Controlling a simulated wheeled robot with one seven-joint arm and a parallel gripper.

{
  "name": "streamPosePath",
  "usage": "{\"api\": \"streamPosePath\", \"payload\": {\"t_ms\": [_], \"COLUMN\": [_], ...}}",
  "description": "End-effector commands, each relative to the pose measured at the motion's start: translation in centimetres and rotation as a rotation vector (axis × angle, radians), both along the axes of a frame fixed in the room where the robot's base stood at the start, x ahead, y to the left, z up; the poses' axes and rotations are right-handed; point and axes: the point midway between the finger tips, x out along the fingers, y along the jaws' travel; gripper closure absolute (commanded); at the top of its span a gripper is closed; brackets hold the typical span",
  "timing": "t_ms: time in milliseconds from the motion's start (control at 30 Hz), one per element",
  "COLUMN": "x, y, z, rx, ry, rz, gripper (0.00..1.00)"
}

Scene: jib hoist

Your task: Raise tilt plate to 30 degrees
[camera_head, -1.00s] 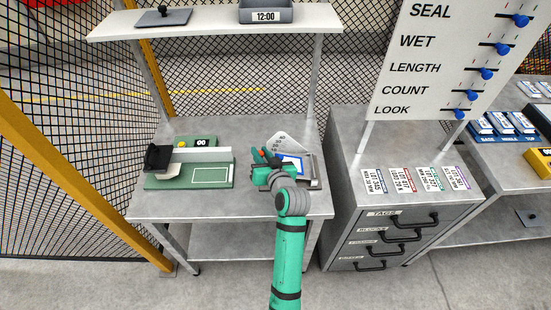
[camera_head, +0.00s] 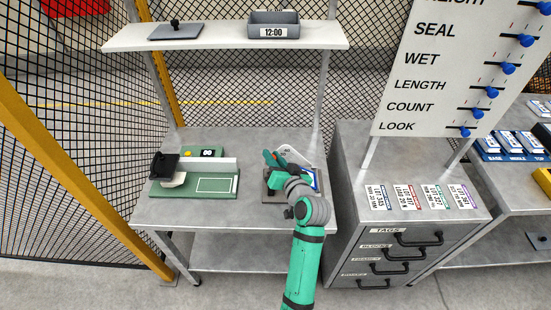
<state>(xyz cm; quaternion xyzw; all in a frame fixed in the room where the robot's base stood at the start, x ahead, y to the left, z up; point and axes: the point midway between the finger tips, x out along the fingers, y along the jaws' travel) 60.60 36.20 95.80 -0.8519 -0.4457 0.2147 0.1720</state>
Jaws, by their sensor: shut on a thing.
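The tilt plate (camera_head: 307,177) is on the right side of the steel bench, with blue and white showing on its face. A pale angle scale (camera_head: 287,151) stands behind it, and its marks are too small and too covered to read now. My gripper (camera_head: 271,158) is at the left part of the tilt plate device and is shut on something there. My wrist and arm hide the held part and most of the plate, so I cannot tell its angle.
A green sealer-like device (camera_head: 217,187) with a black block sits on the bench's left. A shelf (camera_head: 220,38) with a grey bin (camera_head: 274,26) spans above. A drawer cabinet (camera_head: 400,150) and a slider board (camera_head: 430,70) stand to the right. The bench's middle front is clear.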

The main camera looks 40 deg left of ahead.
Motion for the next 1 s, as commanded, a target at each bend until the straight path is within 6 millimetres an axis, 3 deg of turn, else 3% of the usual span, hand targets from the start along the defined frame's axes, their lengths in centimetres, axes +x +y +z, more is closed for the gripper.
{"api": "streamPosePath", "payload": {"t_ms": [267, 300, 367, 733, 1000], "x": [0.3, 0.3, 0.2, -0.1, -2.3], "y": [-0.1, -0.1, -0.1, -0.5, -4.1], "z": [0.3, 0.3, 0.2, 0.2, 1.1], "rx": [0.002, 0.002, 0.002, 0.001, 0.002], "ry": [-0.007, -0.007, -0.006, -0.003, -0.004], "rz": [-0.006, -0.005, -0.004, -0.003, -0.006], "gripper": [1.00, 0.71, 0.62, 0.62, 0.62]}}
